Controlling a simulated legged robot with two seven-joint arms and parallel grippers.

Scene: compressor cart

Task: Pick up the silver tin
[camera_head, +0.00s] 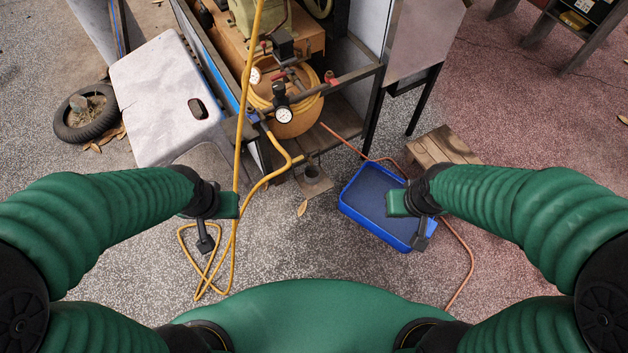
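A small greyish cylinder (312,172) stands on a flat square piece on the ground below the front of the cart. It may be the silver tin, but it is too small and dark to be sure. My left gripper (206,240) hangs to the left of it, over the gravel by the yellow hose. My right gripper (421,238) hangs to the right of it, over the right edge of the blue tray. Both grippers are well apart from the cylinder. Their finger gaps are not clear from this angle.
The compressor cart (352,78) stands ahead, with gauges and a coiled hose. A yellow hose (236,150) loops by my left gripper. A blue tray (352,212), a wooden piece (440,147) and a thin reddish hose (468,250) lie right.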

